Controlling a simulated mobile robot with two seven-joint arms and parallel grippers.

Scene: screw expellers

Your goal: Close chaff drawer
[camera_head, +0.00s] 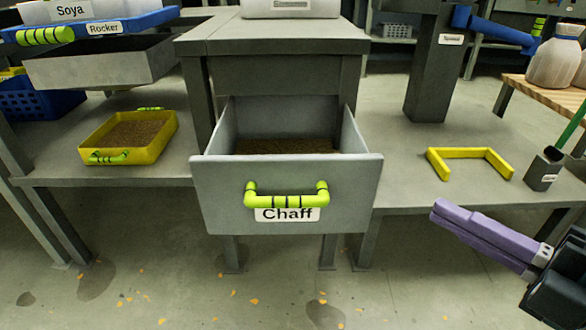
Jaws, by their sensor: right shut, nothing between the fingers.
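The grey chaff drawer (215,200) is pulled out towards me from under a grey bench in the middle of the head view. It has a yellow-green handle (287,201) above a "Chaff" label, and brown material (285,146) lies inside. My right gripper (440,212), with purple fingers, is at the lower right, apart from the drawer and to the right of its front. It is shut and empty. My left gripper is not in view.
A yellow tray (155,147) with brown material sits on the left shelf. A yellow bracket (469,153) and a small dark holder (544,170) lie on the right shelf. The floor (270,290) before the drawer is clear apart from scattered orange bits.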

